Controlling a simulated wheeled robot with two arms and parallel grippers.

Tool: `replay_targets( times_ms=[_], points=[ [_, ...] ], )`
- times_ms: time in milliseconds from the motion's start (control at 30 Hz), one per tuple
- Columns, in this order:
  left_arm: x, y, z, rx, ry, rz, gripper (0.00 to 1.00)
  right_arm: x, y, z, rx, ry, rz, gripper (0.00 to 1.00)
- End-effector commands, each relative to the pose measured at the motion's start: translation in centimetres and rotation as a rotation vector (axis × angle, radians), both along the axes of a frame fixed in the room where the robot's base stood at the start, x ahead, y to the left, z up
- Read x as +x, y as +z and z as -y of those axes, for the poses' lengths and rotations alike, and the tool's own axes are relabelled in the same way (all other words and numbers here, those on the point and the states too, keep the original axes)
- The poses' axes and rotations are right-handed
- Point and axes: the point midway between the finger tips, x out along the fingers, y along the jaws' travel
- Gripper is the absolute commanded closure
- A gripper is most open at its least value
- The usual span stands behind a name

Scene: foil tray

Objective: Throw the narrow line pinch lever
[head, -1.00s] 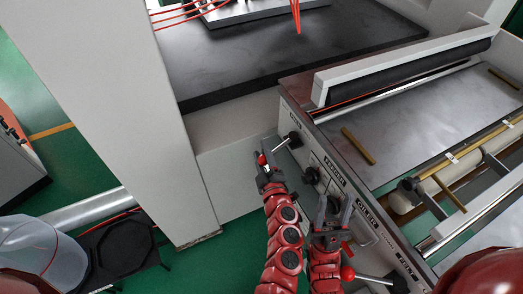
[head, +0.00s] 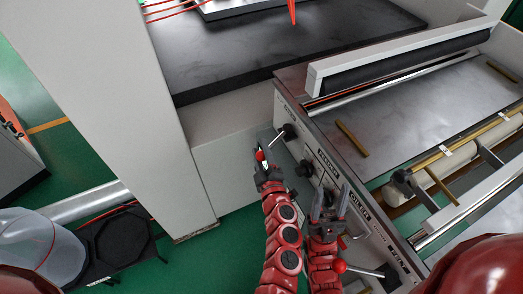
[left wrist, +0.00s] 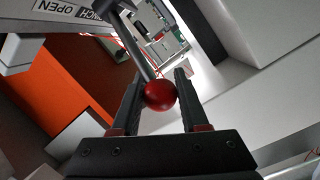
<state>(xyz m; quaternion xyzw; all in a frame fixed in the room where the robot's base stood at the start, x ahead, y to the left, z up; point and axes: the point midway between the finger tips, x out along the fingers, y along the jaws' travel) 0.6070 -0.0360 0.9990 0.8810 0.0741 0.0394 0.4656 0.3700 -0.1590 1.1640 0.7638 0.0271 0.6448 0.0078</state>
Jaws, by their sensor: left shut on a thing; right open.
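The lever (head: 273,142) with a red ball knob (head: 260,156) sticks out from a black hub at the far end of the machine's side panel. In the head view it slants down and left from the hub. My left gripper (head: 261,163) is shut on the red knob. In the left wrist view the knob (left wrist: 160,95) sits between the two fingers (left wrist: 159,76), with the dark rod running up and left from it. A label there reads OPEN and PINCH, partly cut off. My right gripper (head: 329,197) is open and empty, in front of the panel's middle.
A second red-knobbed lever (head: 340,267) lies near my right forearm. Dark knobs (head: 305,168) and small labels line the panel (head: 322,155). A grey-white column (head: 110,100) stands left of my left gripper. A clear bin (head: 38,245) is at lower left.

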Motion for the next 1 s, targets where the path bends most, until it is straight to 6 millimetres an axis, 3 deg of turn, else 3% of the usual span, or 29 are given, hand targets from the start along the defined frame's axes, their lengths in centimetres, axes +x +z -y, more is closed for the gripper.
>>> replay_targets(
  times_ms=[33,567,600,700,767,1000],
  points=[
    [-0.34,-0.86,-0.02,-0.001,0.000,-0.014,1.00,0.00,-0.12,0.00,0.000,0.000,0.000,0.51],
    [-0.37,-0.94,-0.05,0.000,0.000,-0.015,1.00,-0.01,-0.15,0.00,0.000,0.000,0.000,0.51],
    [-0.37,-0.94,-0.05,0.000,0.000,-0.015,0.52,-0.01,-0.15,0.00,0.000,0.000,0.000,0.51],
    [-0.31,-0.81,0.00,-0.001,0.000,-0.012,0.34,0.00,-0.14,0.01,0.000,0.000,0.000,0.51],
    [-0.26,-0.69,0.00,-0.001,0.000,-0.010,0.26,0.00,-0.12,0.00,0.000,0.000,0.000,0.51],
    [-0.22,-0.35,0.00,0.000,0.000,-0.006,0.26,0.00,-0.02,0.00,0.000,0.000,0.000,0.51]
  ],
)
